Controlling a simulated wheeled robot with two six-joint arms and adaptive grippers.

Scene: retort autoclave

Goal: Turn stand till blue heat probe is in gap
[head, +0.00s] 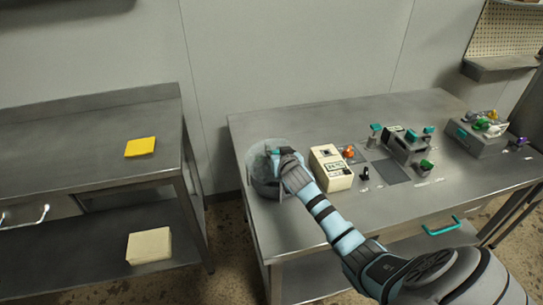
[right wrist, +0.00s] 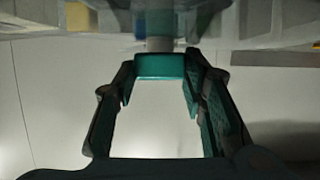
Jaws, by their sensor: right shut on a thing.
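A round, see-through grey vessel (head: 262,186) stands at the left end of the right-hand steel table. My right gripper (head: 274,153) reaches over its rim from the right, and the arm hides part of the vessel. In the right wrist view, the fingers of my right gripper (right wrist: 160,72) are closed around a teal block (right wrist: 160,66), one on each side. A pale stem and a blurred blue piece (right wrist: 147,27) show just beyond the block. I cannot tell whether this blue piece is the heat probe. The gap cannot be made out. My left gripper is not in view.
A cream instrument box (head: 331,168) stands right of the vessel, close to my right arm. Small coloured parts and a grey fixture (head: 407,147) lie farther right. A left table holds a yellow pad (head: 140,147), with clear space around it.

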